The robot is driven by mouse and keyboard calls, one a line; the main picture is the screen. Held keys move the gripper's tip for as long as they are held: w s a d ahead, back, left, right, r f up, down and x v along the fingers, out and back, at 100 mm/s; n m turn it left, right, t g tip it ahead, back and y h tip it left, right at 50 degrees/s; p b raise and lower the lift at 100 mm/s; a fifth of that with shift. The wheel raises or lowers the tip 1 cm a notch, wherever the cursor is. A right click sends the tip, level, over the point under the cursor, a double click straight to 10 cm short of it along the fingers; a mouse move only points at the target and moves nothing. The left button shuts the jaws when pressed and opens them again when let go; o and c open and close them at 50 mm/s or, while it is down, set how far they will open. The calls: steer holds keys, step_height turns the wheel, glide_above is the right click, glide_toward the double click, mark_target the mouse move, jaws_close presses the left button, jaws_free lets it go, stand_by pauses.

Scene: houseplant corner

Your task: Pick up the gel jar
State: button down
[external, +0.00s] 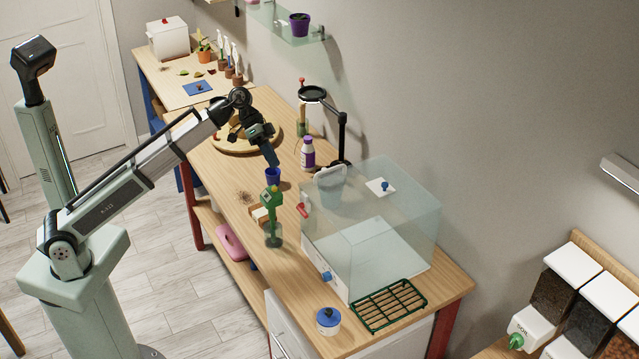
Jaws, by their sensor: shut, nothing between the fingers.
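A small white jar with a blue lid (328,319) stands upright at the near end of the wooden bench; it looks like the gel jar, but I see no readable label. My gripper (272,162) is shut and empty.
A clear box (400,220) fills the bench's right side, with a green rack (390,305) beside the jar. A green spray bottle (272,220), a white-and-purple bottle (307,155) and a magnifier stand (342,135) crowd the middle. The near left edge is fairly open.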

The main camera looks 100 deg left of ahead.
steer(key=c, duration=1.8)
jaws_free()
steer(key=o, duration=1.8)
